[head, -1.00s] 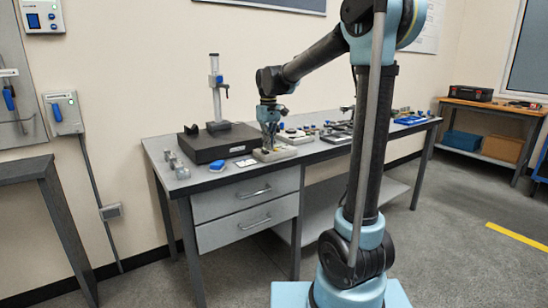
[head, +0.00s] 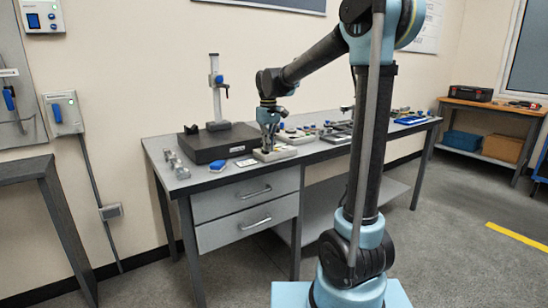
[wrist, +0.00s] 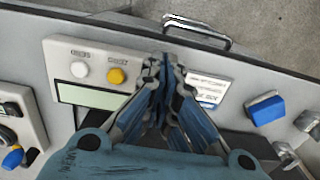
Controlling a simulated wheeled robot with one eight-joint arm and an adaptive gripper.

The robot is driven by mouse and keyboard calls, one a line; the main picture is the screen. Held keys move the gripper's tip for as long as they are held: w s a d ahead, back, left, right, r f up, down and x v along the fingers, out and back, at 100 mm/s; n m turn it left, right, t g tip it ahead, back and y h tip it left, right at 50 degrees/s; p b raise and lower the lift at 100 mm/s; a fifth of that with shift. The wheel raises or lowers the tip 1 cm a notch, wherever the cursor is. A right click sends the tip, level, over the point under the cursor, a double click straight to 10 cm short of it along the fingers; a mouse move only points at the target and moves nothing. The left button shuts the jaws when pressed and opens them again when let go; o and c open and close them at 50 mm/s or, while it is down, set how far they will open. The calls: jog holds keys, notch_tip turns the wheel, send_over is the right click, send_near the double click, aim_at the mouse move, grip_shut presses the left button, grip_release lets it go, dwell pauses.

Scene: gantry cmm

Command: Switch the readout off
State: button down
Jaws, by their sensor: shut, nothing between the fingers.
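The readout (wrist: 65,55) is a pale box on the bench, with a white round button (wrist: 79,69), a yellow round button (wrist: 116,76) and a pale display (wrist: 95,97). The button labels are too small to read, and I make out no digits on the display. My gripper (wrist: 164,62) is shut and empty, its fingertips to the right of the yellow button in the wrist view. It hides the right part of the box. In the head view my gripper (head: 268,147) is over the readout (head: 282,153); contact cannot be told.
A dark plate with a height stand (head: 215,143) is left of the readout. A blue block (head: 217,166) and small metal blocks (head: 177,165) sit near the bench's left end. In the wrist view a device with knobs (wrist: 20,115) is at left and a blue block (wrist: 265,108) at right.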

jog(key=shift+f, duration=0.6)
dwell(0.4)
notch_tip(320, 180, up, 7)
dwell(1.1)
jog(key=s+d+f+m, duration=0.2)
jog(key=s+d, duration=0.7)
jog(key=s+d+f+m, duration=0.1)
jog(key=s+d+f, duration=0.3)
jog(key=s+f, duration=0.2)
jog(key=s+d+f+m+t, duration=0.1)
jog(key=s+d+f+m, duration=0.1)
jog(key=s+d+f, duration=0.2)
jog(key=s+d+f+m+t, duration=0.1)
jog(key=s+d+f, duration=0.3)
jog(key=s+f, duration=0.5)
jog(key=s, duration=0.3)
jog(key=shift+s+f+m, duration=0.15)
jog(key=shift+f+m, duration=0.05)
jog(key=shift+m, duration=0.1)
